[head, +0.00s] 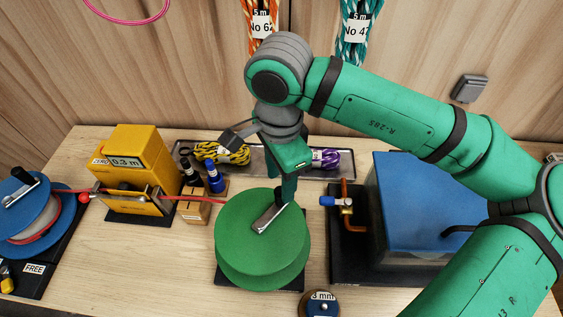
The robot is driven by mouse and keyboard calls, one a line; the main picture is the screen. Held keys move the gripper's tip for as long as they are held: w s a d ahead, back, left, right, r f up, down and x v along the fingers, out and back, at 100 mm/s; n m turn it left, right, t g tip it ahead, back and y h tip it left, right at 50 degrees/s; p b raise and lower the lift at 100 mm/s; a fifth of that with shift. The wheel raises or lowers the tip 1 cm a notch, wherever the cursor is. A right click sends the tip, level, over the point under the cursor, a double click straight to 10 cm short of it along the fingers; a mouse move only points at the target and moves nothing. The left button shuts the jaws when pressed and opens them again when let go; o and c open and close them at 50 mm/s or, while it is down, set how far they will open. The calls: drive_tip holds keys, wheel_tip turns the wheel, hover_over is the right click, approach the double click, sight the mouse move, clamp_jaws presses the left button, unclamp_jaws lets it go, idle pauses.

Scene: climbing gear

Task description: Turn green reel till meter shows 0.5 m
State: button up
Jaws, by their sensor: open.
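The green reel (253,247) stands on a dark base at the bench's front middle. Its grey crank arm (269,218) points up and to the right, with a dark knob (281,195) at its end. My gripper (288,190) is over the crank end and partly hides the knob; its fingers are open, and I cannot tell whether they touch the knob. The yellow meter (133,160) at the left has a label reading 0.3 m. A red rope (181,198) runs from the blue reel (38,219) past the meter to the green reel.
A blue box (420,205) with a copper pipe and blue valve (328,201) stands right of the reel. A tray (262,162) with rope bundles lies behind. Blue and black markers (214,177) stand left. A 3 mm spool (319,304) sits at the front.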

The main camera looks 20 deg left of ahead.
sight(280, 197)
drive_tip(key=shift+d+f, duration=0.1)
drive_tip(key=shift+f, duration=2.35)
drive_tip(key=shift+w, duration=0.1)
drive_tip(key=shift+c, duration=0.3)
drive_tip(key=c, duration=1)
drive_tip(key=shift+w, duration=0.1)
clamp_jaws()
